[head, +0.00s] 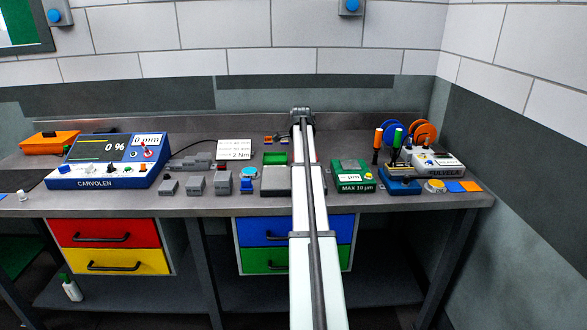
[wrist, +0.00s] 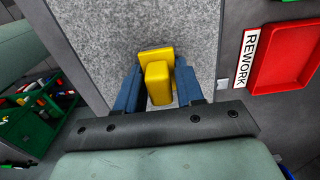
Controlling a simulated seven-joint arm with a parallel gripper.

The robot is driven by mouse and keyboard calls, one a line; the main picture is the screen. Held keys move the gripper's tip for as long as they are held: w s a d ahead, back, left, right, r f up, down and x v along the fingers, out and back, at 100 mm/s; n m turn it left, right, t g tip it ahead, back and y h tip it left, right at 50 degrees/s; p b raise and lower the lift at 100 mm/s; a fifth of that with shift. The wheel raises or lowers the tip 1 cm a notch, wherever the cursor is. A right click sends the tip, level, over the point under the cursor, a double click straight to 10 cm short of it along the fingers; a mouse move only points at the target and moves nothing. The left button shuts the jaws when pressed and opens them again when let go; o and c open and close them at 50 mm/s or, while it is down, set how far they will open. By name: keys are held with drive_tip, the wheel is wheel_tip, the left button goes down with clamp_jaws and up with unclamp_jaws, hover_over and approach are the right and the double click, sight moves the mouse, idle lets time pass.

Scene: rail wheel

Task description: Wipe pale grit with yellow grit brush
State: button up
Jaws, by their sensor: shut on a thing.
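The yellow grit brush (wrist: 158,82) is between the blue fingers of my gripper (wrist: 157,88) in the wrist view. My gripper is shut on its block-like handle, and a flat yellow part shows just beyond it. The brush is over a speckled grey plate (wrist: 105,35); I cannot tell whether it touches the plate. I cannot pick out pale grit from the plate's speckle. In the head view my arm crosses the bench and hides the brush. The left part of what looks like the same plate (head: 275,181) shows beside my arm.
A red tray (wrist: 285,58) beside a REWORK label (wrist: 249,58) lies right of the plate. A green box (head: 356,178) stands right of my arm, with spools (head: 424,133) beyond. Grey blocks (head: 195,186) and a CARVOLEN console (head: 108,163) stand to the left.

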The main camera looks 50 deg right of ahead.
drive_tip(key=shift+s+d, duration=1.4)
drive_tip(key=shift+s+d+r, duration=0.1)
drive_tip(key=shift+d+r, duration=0.05)
wheel_tip(320, 180, up, 8)
drive_tip(key=shift+s, duration=0.1)
